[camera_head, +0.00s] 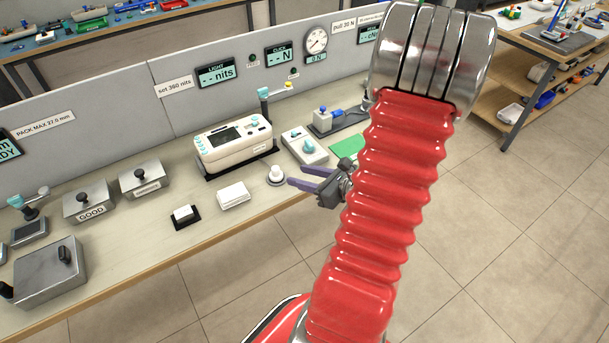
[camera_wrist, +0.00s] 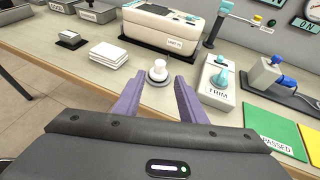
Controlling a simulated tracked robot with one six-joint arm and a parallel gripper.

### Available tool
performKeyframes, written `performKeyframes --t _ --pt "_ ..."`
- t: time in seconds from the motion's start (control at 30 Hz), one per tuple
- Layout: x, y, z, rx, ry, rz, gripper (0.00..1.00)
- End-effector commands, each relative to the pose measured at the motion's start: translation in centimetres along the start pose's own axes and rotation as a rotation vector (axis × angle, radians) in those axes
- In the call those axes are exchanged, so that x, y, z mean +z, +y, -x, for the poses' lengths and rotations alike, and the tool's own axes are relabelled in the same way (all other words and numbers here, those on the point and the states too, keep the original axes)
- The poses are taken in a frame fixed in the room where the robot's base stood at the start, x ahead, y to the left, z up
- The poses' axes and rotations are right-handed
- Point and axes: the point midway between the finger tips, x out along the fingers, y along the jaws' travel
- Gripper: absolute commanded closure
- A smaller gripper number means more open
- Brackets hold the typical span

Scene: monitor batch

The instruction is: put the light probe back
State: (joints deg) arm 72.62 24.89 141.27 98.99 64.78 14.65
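In the head view a small gap shows between the tips and the piece. The light display (camera_head: 216,74) reads "-- nits".
A cream instrument (camera_head: 233,146) stands behind the white piece. White stacked cards (camera_head: 233,195) and a black pad (camera_head: 185,217) lie left. A trim box (camera_head: 305,146) and green mat (camera_head: 347,148) are right. A teal-topped post (camera_head: 264,100) stands behind.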

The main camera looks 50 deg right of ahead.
Motion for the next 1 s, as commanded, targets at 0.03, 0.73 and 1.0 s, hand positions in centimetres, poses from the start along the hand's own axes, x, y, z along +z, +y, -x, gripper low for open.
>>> performKeyframes --t 0.03,0.73,1.0 --pt "0.0 0.0 0.0 0.000 0.000 0.000 0.63" --pt "4.6 7.6 -1.9 0.248 0.030 0.301 0.63" --pt "8.0 17.4 -1.6 0.558 0.065 0.730 0.63"
